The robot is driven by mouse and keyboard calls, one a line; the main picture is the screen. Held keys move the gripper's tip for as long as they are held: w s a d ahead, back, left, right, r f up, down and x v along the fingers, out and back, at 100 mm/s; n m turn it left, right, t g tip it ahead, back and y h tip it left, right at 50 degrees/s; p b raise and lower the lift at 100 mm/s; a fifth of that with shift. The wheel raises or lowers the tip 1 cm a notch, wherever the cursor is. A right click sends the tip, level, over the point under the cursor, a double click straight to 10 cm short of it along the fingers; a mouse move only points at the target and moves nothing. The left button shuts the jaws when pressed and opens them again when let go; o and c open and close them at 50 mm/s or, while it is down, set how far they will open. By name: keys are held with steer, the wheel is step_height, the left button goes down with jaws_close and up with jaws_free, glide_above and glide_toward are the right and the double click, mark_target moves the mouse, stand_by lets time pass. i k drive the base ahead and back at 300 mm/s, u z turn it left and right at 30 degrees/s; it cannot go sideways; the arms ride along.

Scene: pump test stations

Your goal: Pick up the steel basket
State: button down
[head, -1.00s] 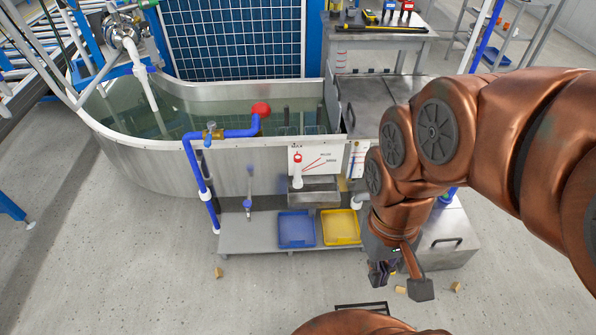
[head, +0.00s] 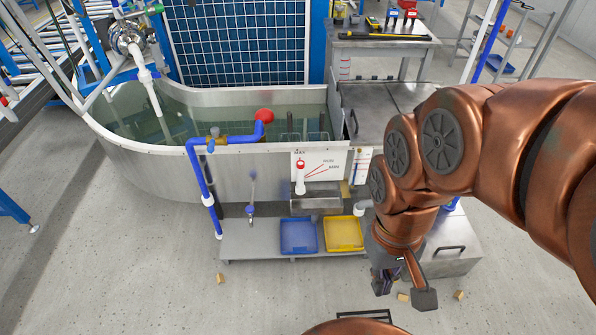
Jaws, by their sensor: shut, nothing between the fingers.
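No steel basket can be made out with certainty. A small open steel box (head: 316,201) sits at the front of the tank, under a white spout and a marked board; I cannot tell whether it is the basket. My gripper (head: 381,287) hangs low at the lower centre right, pointing down, with its fingers shut and empty. It is well in front of the steel box, to its right and apart from it. My wrist hides part of the floor and the shelf's right end.
A long steel water tank (head: 165,165) fills the middle, with blue pipework (head: 201,185) in front. A low shelf holds a blue tray (head: 299,237) and a yellow tray (head: 344,233). Small tan blocks (head: 459,295) lie on the floor. The floor at front left is clear.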

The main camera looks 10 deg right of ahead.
mark_target(289, 114)
steer(key=k, duration=0.6)
steer(key=u, duration=0.55)
steer(key=i, duration=1.55)
steer(key=z, duration=0.75)
steer(key=k, duration=1.25)
steer(key=u, duration=0.5)
steer(key=i, duration=0.45)
steer(key=u, duration=0.65)
steer(key=i, duration=0.7)
steer(key=z, duration=0.05)
